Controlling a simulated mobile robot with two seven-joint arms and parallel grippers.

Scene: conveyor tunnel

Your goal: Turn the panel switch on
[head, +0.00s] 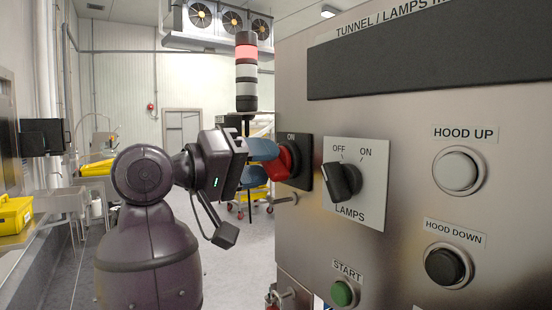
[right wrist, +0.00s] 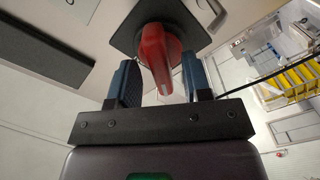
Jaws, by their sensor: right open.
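The panel switch is a red rotary handle (head: 285,163) on a black plate (head: 303,178) labelled ON at its top, on the left side of the metal control panel. My right gripper (head: 262,162) is at this handle, with its blue fingers reaching toward the panel. In the right wrist view the red handle (right wrist: 163,62) lies between the two open fingers (right wrist: 160,80), with a visible gap on each side. The handle's exact setting is hard to read because the gripper covers part of it. My left gripper is not in view.
Right of the switch are a black LAMPS knob (head: 341,182), a white HOOD UP button (head: 458,171), a black HOOD DOWN button (head: 446,267) and a green START button (head: 342,293). A stack light (head: 246,72) stands behind, red segment near its top. Open floor lies left of the panel.

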